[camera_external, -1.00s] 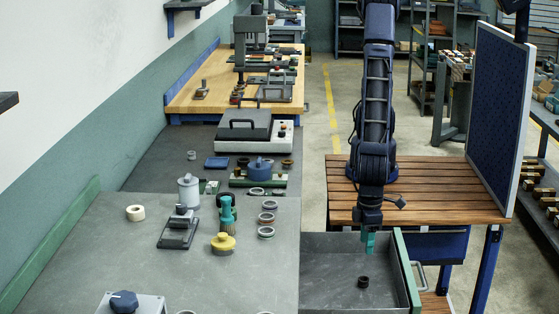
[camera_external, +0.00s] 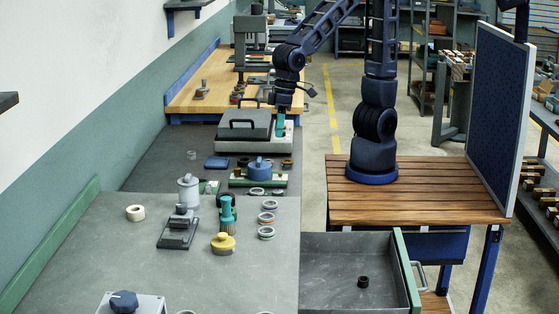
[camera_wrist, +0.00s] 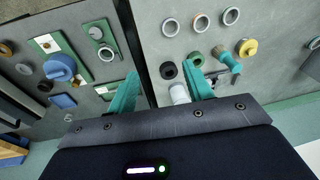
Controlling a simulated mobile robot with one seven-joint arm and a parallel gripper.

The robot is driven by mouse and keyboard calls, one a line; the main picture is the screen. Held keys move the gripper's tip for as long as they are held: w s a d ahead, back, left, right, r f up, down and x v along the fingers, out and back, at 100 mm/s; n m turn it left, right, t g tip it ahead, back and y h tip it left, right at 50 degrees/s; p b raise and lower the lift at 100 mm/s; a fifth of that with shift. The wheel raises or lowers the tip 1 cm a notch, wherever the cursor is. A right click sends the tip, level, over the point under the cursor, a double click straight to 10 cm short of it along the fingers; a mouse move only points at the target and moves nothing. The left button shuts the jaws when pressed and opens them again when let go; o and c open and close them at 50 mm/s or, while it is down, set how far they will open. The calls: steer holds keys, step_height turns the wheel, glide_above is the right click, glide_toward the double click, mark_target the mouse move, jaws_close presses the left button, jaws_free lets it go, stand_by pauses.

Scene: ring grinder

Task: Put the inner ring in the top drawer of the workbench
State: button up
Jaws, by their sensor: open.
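A small dark ring (camera_external: 363,282), by its look the inner ring, lies on the floor of the open grey drawer (camera_external: 335,256).
The grey bench (camera_external: 110,235) carries several loose rings (camera_external: 268,218), a yellow knob part (camera_external: 223,243), a teal tool (camera_external: 227,214) and a metal canister (camera_external: 188,189). The lidded box (camera_external: 245,130) stands close to my gripper. A blue pegboard (camera_external: 497,115) rises at the right.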

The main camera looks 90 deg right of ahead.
steer(key=s+d+r+t, duration=0.1)
steer(key=d+r, duration=0.3)
steer(key=d, duration=0.6)
steer(key=d+r+t, duration=0.1)
steer(key=d+r, duration=0.2)
steer(key=d, duration=0.6)
steer(key=s+d+r+t+h, duration=0.1)
steer(key=s+d+r, duration=0.1)
steer(key=s+d, duration=0.6)
steer(key=d, duration=0.3)
steer(key=shift+d+r+m+h, duration=0.25)
steer(key=shift+d+m+h, duration=0.05)
steer(key=shift+d+m, duration=0.1)
